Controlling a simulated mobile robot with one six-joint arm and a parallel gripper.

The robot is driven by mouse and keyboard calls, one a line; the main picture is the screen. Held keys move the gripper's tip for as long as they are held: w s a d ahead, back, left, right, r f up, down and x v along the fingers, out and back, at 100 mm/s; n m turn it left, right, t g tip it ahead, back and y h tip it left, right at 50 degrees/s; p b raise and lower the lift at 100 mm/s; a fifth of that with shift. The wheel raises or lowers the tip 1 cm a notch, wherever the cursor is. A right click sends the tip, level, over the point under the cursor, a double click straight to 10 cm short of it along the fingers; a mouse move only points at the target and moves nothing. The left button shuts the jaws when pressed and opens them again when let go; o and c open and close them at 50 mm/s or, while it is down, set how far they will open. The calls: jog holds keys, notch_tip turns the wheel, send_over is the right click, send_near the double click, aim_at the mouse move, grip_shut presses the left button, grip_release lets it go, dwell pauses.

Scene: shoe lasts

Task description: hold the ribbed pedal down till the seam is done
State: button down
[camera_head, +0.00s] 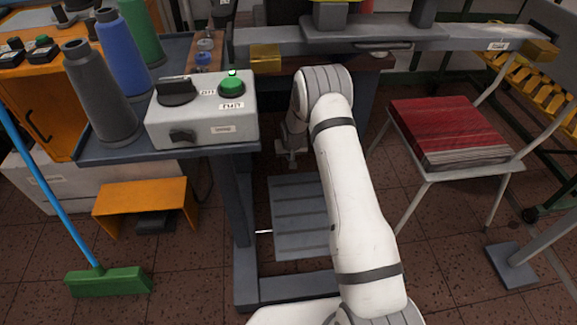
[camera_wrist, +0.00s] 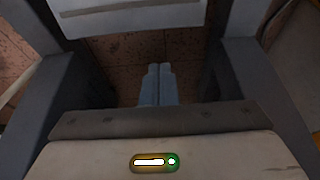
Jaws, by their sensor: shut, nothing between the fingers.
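The ribbed pedal (camera_head: 299,222) is a flat grey slatted plate low under the machine table, between the dark frame legs. My gripper (camera_head: 288,160) points down near the pedal's far edge, partly behind my forearm. In the wrist view its two grey-blue fingers (camera_wrist: 158,70) are together and empty, over brown floor tiles. A pale grey plate (camera_wrist: 130,16), which looks like the pedal, lies beyond the fingertips with a gap in the picture. I cannot tell whether the pedal is down. The sewing machine (camera_head: 372,25) shows only in part at the top.
A control box (camera_head: 202,122) with a black knob and a lit green lamp (camera_head: 232,73) stands on the table's left. Thread cones (camera_head: 98,95) stand beside it. An orange stool (camera_head: 146,198) and green broom (camera_head: 110,281) are left. A chair with red cloth (camera_head: 450,132) is right.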

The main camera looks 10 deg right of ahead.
aim_at(288, 176)
jog(key=shift+a+x, duration=0.2)
jog(key=shift+x, duration=0.85)
jog(key=shift+w, duration=0.15)
jog(key=b+x, duration=0.2)
jog(key=x, duration=0.2)
jog(key=b+x, duration=0.1)
jog(key=x, duration=0.4)
jog(key=b+x, duration=0.2)
jog(key=x, duration=0.3)
jog(key=shift+s+b, duration=0.3)
jog(key=shift+b, duration=0.05)
